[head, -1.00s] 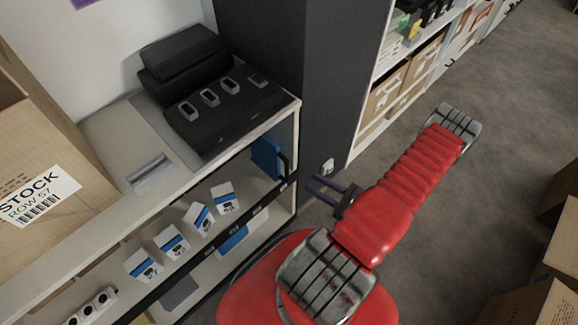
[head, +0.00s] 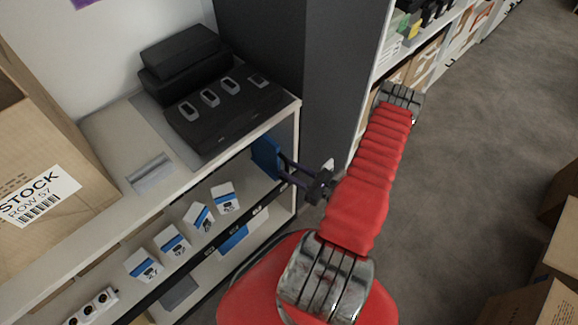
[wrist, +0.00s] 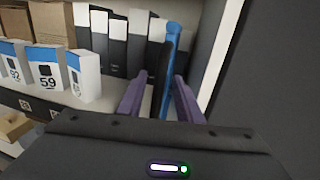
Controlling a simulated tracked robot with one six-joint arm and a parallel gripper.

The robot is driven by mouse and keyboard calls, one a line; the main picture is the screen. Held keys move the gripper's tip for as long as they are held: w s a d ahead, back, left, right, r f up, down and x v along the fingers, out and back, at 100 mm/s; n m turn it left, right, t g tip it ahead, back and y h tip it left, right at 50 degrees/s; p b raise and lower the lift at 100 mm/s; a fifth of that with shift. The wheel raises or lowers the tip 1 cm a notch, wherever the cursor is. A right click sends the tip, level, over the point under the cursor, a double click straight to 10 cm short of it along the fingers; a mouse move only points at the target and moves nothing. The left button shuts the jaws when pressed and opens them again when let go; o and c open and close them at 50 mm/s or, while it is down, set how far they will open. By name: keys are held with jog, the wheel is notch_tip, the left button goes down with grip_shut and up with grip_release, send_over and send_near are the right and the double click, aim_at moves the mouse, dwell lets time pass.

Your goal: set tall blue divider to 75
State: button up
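The tall blue divider (head: 265,156) stands upright at the right end of the upper open shelf, beside the white side wall. In the wrist view the blue divider (wrist: 169,70) is edge-on between my gripper's two purple fingers. My gripper (head: 286,168) reaches into the shelf from the right. In the wrist view my gripper (wrist: 160,80) is open, with one finger on each side of the divider and visible gaps to it. The shelf's dark front rail (head: 222,233) carries small labels. Their numbers are too small to read.
Several white-and-blue cartons (head: 224,197) stand left of the divider; one carton (wrist: 47,68) reads 59. Dark grey binders (wrist: 117,45) stand behind. The white side wall (wrist: 216,50) is close on the right. Black devices (head: 222,112) sit on top.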

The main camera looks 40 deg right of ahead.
jog(key=shift+x, duration=0.85)
jog(key=shift+c, duration=0.4)
grip_shut()
